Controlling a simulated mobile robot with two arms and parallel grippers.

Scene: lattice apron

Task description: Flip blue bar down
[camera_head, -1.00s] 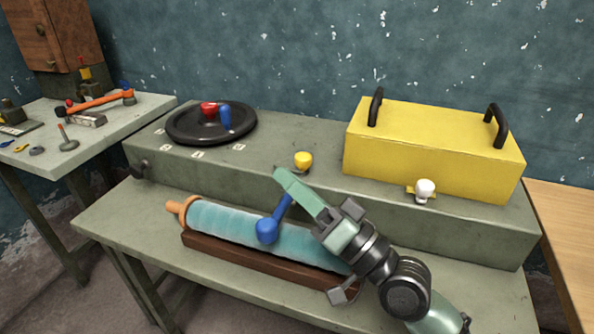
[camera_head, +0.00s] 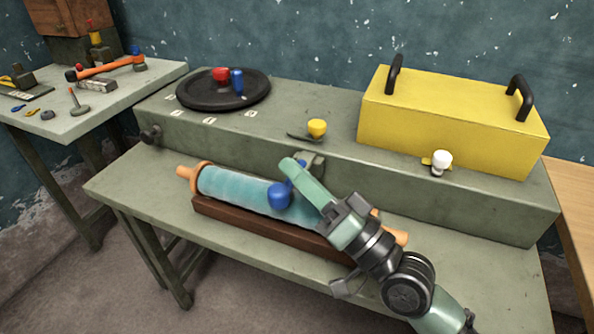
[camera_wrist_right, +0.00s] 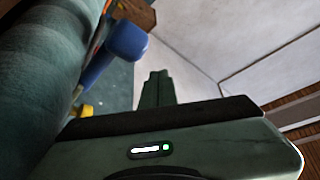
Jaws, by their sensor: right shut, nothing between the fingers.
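The blue bar (camera_head: 279,195) has a round knob at its low end, in front of the teal roller (camera_head: 235,191). Its upper end runs up to the grey bench front, partly hidden behind my right gripper. My right gripper (camera_head: 291,165) is shut and empty, with its tips beside the upper part of the bar. I cannot tell whether they touch. In the right wrist view the blue knob (camera_wrist_right: 127,40) shows to the upper left of the fingers (camera_wrist_right: 155,90). My left gripper is not in view.
A yellow box with black handles (camera_head: 450,125) stands on the raised grey bench. A yellow knob (camera_head: 317,127), a white knob (camera_head: 442,160) and a black disc (camera_head: 215,97) are also there. The roller rests on a brown base (camera_head: 265,229). The table's front left is clear.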

